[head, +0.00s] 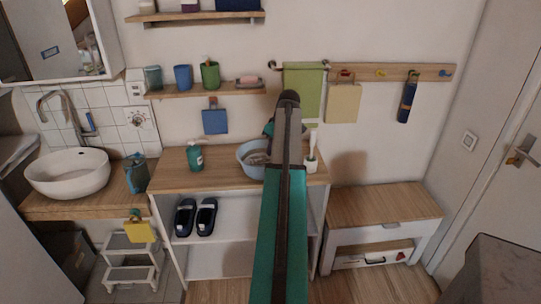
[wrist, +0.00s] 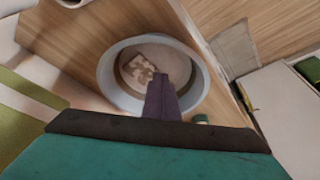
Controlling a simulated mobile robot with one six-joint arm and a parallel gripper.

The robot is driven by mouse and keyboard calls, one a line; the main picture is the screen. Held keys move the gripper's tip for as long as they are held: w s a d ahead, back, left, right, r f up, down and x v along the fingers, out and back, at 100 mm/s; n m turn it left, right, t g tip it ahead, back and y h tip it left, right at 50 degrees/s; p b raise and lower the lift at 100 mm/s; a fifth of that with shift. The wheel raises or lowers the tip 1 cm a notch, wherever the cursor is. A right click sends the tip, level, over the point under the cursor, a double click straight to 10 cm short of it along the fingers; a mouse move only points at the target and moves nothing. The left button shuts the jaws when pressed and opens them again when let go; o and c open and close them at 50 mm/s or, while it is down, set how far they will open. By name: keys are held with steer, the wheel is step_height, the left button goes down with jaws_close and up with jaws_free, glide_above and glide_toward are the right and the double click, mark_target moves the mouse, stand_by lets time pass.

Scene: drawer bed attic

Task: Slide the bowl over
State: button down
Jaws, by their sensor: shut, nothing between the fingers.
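The light blue bowl (head: 246,161) stands on the wooden top of the white shelf unit, partly hidden behind my arm in the head view. In the wrist view its pale round rim (wrist: 106,75) surrounds a beige inside with a patterned patch. My gripper (wrist: 161,82) is shut and empty, and its fingers overlap the bowl's inside and near rim in the wrist view. I cannot tell whether they touch it. In the head view the fingertips are hidden behind my arm.
A green bottle (head: 195,157) stands left of the bowl and a white brush holder (head: 311,160) stands to its right on the wooden top (head: 220,178). A white basin (head: 68,172) is farther left. A low wooden bench (head: 385,204) is at the right.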

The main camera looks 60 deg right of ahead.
steer(key=b+v, duration=0.1)
steer(key=v, duration=0.6)
steer(key=shift+r, duration=0.15)
stand_by(0.4)
